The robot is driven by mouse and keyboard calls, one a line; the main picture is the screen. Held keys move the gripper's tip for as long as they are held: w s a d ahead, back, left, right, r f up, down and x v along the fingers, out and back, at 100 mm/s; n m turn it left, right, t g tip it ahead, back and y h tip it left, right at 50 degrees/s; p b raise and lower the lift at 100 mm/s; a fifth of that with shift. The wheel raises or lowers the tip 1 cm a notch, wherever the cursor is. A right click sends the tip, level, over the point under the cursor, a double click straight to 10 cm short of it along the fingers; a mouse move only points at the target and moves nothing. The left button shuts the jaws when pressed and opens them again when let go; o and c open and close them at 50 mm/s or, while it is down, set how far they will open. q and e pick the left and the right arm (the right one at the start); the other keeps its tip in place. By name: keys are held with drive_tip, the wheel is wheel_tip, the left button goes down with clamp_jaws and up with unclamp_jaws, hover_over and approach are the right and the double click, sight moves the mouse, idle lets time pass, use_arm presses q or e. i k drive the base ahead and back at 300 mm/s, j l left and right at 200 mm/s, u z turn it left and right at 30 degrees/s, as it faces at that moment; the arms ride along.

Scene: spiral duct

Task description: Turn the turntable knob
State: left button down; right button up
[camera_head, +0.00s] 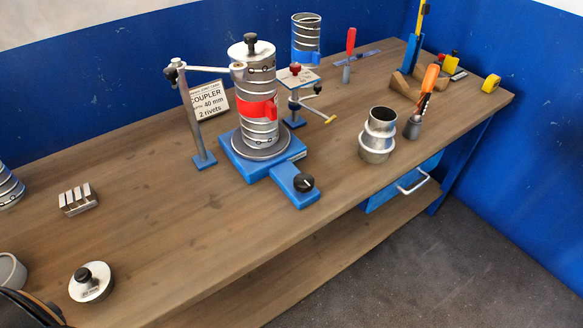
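The turntable knob (304,183) is black and round with a light mark on top. It sits on a blue arm that sticks out from the front right of the blue turntable base (237,158). A grey round plate on the base carries an upright spiral duct (261,82) with a red band (259,110) around it and a black knob on top. Neither gripper shows in the head view. A dark curved shape is cut off at the bottom left corner, and I cannot tell what it is.
A post with a horizontal arm (205,69) reaches the duct's top from the left. A small stand (293,108) is right of the duct. A metal coupler (378,135) and an orange-handled tool (429,80) stand further right. A lid (91,281) lies front left. Bare wood surrounds the knob.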

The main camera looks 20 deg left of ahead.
sight(304, 183)
drive_tip(key=k+l+z, duration=0.55)
drive_tip(key=k+l, duration=0.15)
drive_tip(key=l, duration=0.15)
